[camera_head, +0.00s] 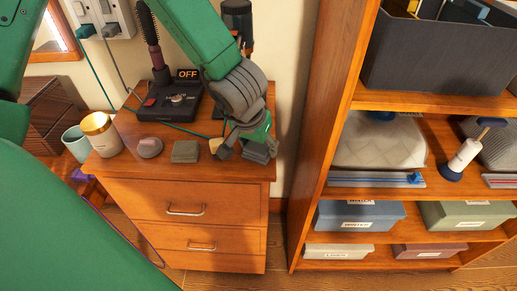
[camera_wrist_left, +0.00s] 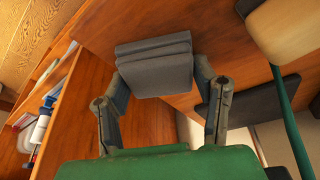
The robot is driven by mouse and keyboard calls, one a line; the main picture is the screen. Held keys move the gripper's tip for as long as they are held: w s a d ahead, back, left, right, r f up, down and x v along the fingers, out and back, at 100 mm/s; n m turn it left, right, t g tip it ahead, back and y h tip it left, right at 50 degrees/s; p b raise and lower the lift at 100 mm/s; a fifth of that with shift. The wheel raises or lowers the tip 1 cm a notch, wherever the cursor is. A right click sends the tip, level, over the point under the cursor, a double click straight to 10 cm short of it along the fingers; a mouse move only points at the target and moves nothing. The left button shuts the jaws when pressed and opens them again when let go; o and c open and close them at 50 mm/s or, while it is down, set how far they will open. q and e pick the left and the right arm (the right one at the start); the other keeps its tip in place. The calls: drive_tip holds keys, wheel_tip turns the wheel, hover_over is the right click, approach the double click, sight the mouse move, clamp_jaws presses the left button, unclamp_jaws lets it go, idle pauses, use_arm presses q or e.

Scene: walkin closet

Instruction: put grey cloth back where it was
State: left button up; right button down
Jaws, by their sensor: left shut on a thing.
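The grey cloth (camera_head: 260,152) is a small folded block at the right front part of the dresser top. In the left wrist view the folded grey cloth (camera_wrist_left: 155,65) sits between the fingertips, its layers showing. My left gripper (camera_head: 243,146) reaches down from above and is shut on the cloth, at or just above the wood; I cannot tell whether the cloth touches it. The fingers (camera_wrist_left: 163,88) hold it from both sides. Part of the cloth is hidden by the gripper in the head view. My right gripper is not in view.
A shelf unit (camera_head: 320,150) with boxes rises at right.

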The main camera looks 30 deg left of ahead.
use_arm(q)
drive_tip(key=shift+s, duration=0.1)
drive_tip(key=o, duration=1.2)
drive_tip(key=shift+f, duration=0.1)
drive_tip(key=p+v, duration=0.5)
drive_tip(key=v, duration=0.7)
drive_tip(key=shift+a, duration=0.1)
